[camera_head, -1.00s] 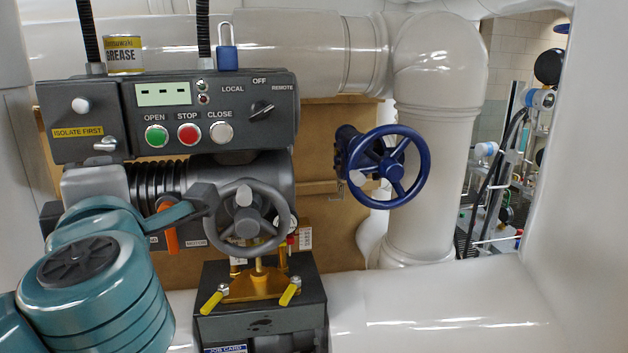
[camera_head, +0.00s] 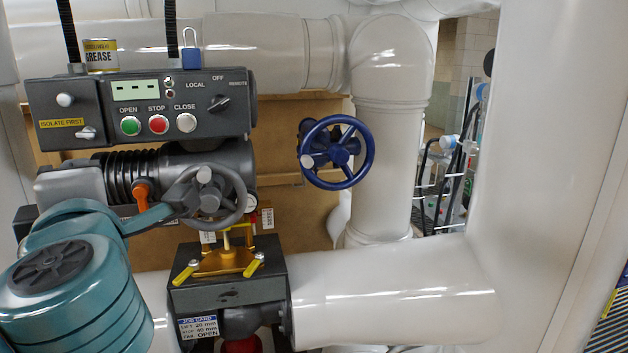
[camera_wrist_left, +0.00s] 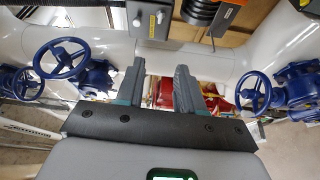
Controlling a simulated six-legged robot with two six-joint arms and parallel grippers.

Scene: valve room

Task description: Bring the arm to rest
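My left arm (camera_head: 70,265), teal, comes in from the left in the head view. Its gripper (camera_head: 184,199) is in front of the grey actuator, by the grey handwheel (camera_head: 238,200), which it partly overlaps. I cannot tell from this view whether they touch. In the left wrist view the two dark fingers of my left gripper (camera_wrist_left: 157,88) stand apart with nothing held between them. A white pipe and red parts (camera_wrist_left: 168,94) show beyond the gap. My right gripper is in neither view.
A control box (camera_head: 140,108) with green, red and white buttons sits above the actuator. A blue handwheel (camera_head: 362,152) sticks out right of it. White pipes (camera_head: 390,290) run below and right. A grease can (camera_head: 101,56) and blue padlock (camera_head: 192,58) are on top.

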